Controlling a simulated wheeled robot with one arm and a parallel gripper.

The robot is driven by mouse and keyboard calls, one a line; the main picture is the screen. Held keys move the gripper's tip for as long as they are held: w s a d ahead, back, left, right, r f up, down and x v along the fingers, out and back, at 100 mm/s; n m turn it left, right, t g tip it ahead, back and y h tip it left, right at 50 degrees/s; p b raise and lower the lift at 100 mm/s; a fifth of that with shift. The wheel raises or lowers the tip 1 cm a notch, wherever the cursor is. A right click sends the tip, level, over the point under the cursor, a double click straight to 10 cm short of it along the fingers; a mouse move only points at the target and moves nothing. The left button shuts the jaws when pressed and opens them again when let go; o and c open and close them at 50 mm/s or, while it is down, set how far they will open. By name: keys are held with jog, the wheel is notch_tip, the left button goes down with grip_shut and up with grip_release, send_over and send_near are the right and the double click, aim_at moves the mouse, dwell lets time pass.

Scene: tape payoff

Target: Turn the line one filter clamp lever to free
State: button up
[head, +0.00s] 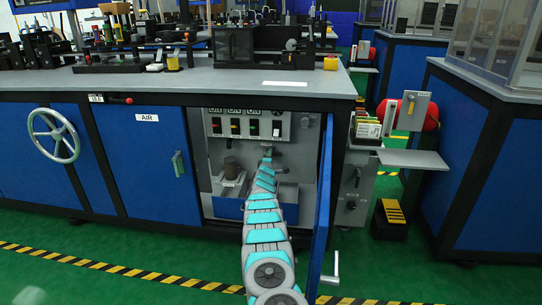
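An open cabinet bay in the blue bench holds a grey panel (245,115) with several small switches or levers under labels too small to read. I cannot tell which part is the line one clamp lever. My grey and teal arm reaches into the bay. My gripper (267,151) is small and just below the panel, right of the cylinder; its fingers are unclear.
The bay's blue door (321,205) stands open close to my arm's right. A closed door marked AIR (143,150) and a handwheel (54,136) are at left. A grey shelf (413,159) sticks out at right. Striped tape (110,266) crosses the green floor.

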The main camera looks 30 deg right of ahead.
jog(key=shift+o, duration=0.9)
jog(key=shift+s+r, duration=0.1)
jog(key=shift+s, duration=0.1)
jog(key=v, duration=0.7)
jog(key=shift+a, duration=0.2)
jog(key=shift+s, duration=0.15)
